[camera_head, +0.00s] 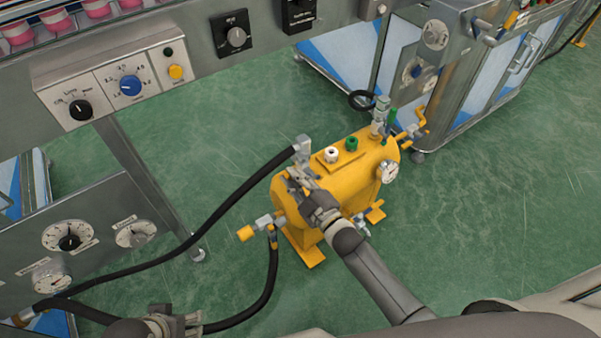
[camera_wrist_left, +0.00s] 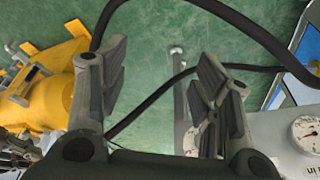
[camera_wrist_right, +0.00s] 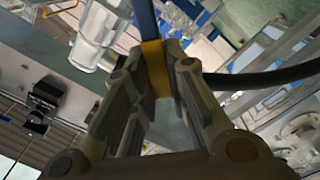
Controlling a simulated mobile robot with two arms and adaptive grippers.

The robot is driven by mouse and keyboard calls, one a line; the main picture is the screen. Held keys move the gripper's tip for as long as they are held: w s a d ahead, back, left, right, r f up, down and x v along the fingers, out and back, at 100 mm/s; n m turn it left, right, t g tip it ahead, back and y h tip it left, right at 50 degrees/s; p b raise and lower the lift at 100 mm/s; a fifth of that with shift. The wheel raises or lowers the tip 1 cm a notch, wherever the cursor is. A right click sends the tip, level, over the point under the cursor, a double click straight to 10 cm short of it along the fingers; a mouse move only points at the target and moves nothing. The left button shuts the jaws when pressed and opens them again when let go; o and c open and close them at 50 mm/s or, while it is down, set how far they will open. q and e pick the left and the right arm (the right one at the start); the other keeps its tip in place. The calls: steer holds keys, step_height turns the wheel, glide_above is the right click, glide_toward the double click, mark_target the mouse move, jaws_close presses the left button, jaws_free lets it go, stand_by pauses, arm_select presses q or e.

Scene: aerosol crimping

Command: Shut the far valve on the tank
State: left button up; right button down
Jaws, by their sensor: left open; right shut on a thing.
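The yellow tank (camera_head: 340,190) stands on the green floor, with a pressure gauge (camera_head: 388,171) on its right side. A top fitting with a black hose (camera_head: 302,147) is at its left end, and another fitting (camera_head: 380,110) is at its far right end. My right gripper (camera_head: 300,178) is at the left-end top fitting, shut on a yellow piece (camera_wrist_right: 155,68) with a blue bar. My left gripper (camera_head: 178,325) is open and empty.
Black hoses (camera_head: 215,215) run from the tank to the lower left, near my left gripper. A steel machine with a control panel (camera_head: 125,85) is at the upper left. A wheeled steel cabinet (camera_head: 480,90) stands behind the tank. Floor (camera_head: 520,190) to the right is clear.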

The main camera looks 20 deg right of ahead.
arm_select(q)
steer(key=w+d+r+t+h+b, duration=0.2)
steer(key=w+d+r+t+b, duration=0.2)
steer(key=w+r+t, duration=0.4)
steer(key=shift+w+d+r+b, duration=0.2)
steer(key=shift+w+b, duration=0.65)
steer(key=shift+w, duration=1.25)
arm_select(e)
step_height(320, 180, down, 6)
steer(key=a+n, duration=0.2)
steer(key=n, duration=0.6)
steer(key=shift+s, duration=0.4)
steer(key=c, duration=1.4)
jaws_free()
